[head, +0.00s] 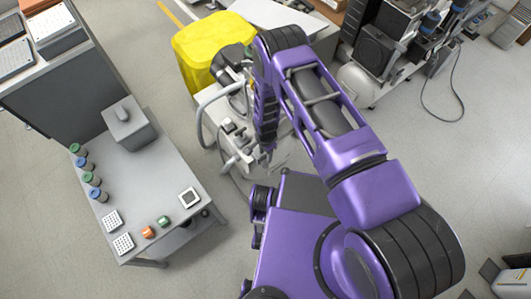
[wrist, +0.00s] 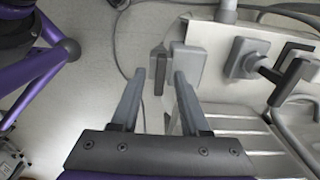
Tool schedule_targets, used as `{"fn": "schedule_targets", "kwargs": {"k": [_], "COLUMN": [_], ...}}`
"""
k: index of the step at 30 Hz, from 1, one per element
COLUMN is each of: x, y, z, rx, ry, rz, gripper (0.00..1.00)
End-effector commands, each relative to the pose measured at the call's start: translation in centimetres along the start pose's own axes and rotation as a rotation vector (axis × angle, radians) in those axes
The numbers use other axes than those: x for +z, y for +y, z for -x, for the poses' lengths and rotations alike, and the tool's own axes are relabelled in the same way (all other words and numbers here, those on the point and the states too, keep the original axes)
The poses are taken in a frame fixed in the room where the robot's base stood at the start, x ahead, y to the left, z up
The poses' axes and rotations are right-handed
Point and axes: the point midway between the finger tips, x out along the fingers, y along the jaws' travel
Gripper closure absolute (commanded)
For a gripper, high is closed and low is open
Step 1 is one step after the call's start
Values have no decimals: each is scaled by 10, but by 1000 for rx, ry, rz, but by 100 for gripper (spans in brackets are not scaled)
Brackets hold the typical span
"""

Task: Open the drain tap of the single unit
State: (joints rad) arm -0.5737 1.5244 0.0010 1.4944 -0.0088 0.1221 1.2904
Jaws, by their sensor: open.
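The single unit appears to be the pale machine with hoses (head: 236,148) beside the yellow bin, partly hidden by my arm. In the wrist view, its pale edge (wrist: 225,98) lies to the right of my fingers. A dark grey flat lever (wrist: 157,66), probably the drain tap handle, stands by a light grey block (wrist: 188,64). My gripper (wrist: 158,80) is open, with the lever showing between its fingertips. I cannot tell whether they touch it. In the head view my gripper (head: 265,156) is small beside the unit.
A black handle (wrist: 278,76) on grey mounts sits to the right of my fingers, with hoses around it. The yellow bin (head: 205,45) stands behind the unit. A grey table (head: 150,190) with jars is at left. Other compressors (head: 385,45) stand at right.

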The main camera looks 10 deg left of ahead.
Motion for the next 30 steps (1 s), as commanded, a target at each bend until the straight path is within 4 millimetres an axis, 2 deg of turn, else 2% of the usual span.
{"fn": "schedule_targets", "kwargs": {"k": [5,12,13,30], "x": [0,0,0,0], "y": [0,0,0,0], "z": [0,0,0,-2], "rx": [0,0,0,0], "ry": [0,0,0,0], "rz": [0,1,1,64], "gripper": [55,98,100,100]}}
